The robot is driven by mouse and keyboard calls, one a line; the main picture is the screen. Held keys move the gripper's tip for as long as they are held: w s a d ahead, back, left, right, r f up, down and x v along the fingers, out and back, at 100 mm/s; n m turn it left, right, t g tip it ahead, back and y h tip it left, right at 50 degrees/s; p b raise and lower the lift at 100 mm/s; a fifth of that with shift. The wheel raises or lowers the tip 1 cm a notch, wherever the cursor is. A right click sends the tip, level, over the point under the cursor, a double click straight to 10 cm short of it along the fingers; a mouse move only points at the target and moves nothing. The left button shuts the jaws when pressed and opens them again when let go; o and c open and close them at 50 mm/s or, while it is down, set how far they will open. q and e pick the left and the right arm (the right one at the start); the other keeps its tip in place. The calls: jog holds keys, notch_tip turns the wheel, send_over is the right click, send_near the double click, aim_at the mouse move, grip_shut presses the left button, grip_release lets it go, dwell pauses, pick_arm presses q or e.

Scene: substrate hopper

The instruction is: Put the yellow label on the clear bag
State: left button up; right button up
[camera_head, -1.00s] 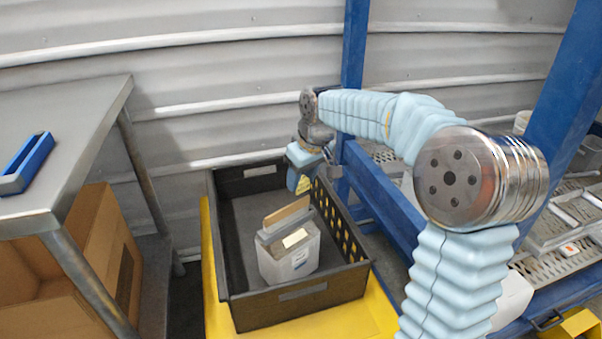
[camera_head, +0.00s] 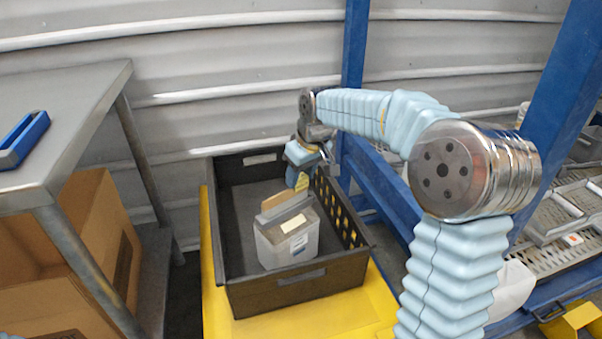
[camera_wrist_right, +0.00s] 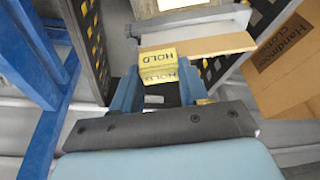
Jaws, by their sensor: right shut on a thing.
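A yellow label (camera_wrist_right: 158,66) printed HOLD is between the fingers of my right gripper (camera_wrist_right: 156,84) in the right wrist view. In the head view the yellow label (camera_head: 302,181) shows below my right gripper (camera_head: 299,170), which is shut on it above the far right part of the black crate. A translucent container (camera_head: 288,244) stands in the crate, with a grey top, a pale label and a brown card (camera_head: 268,202) behind. I cannot tell for certain whether this is the clear bag. The label is apart from it. My left gripper is out of view.
The black crate (camera_head: 297,296) stands on a yellow surface (camera_head: 320,324). A blue rack with perforated shelves (camera_head: 560,250) is at right.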

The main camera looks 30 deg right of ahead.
jog(key=shift+s+f, duration=0.25)
jog(key=shift+f, duration=0.2)
jog(key=o, duration=1.5)
jog(key=shift+a, duration=0.1)
notch_tip(320, 180, up, 6)
jog(key=p, duration=0.4)
jog(key=shift+w+f+p, duration=0.15)
jog(key=shift+f+p, duration=0.05)
jog(key=shift+p, duration=0.15)
jog(key=shift+r+p, duration=0.35)
jog(key=shift+r, duration=0.6)
